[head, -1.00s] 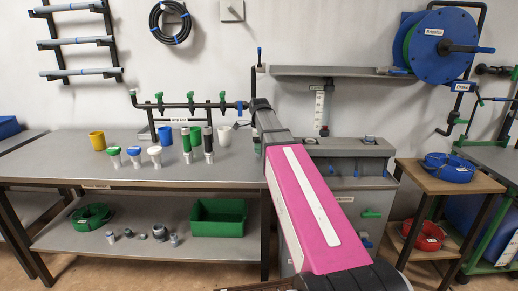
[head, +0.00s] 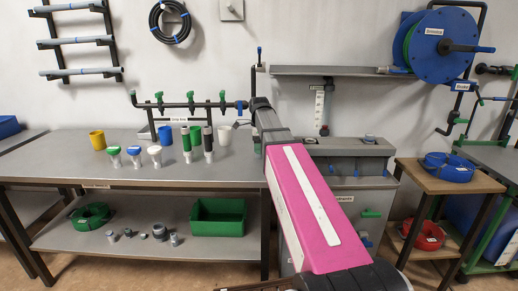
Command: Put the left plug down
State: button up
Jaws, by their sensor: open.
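My arm reaches forward over the right end of the steel bench (head: 70,160). My gripper (head: 238,125) is small in the view, beside the white cup, with its jaws open and partly hidden by the arm's end. I see no plug held in it. Fittings with green (head: 114,151), blue (head: 134,151) and white (head: 154,151) tops stand on the bench, left of my gripper. I cannot tell which piece is the left plug.
Dark cylinders with green parts (head: 186,143), a yellow cup (head: 97,139) and a white cup (head: 225,135) stand on the bench. A black pipe with green valves (head: 190,106) runs behind them. A green bin (head: 217,217) is on the lower shelf. The bench's front left is clear.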

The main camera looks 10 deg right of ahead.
notch_tip(320, 180, up, 11)
dwell(0.4)
dwell(0.4)
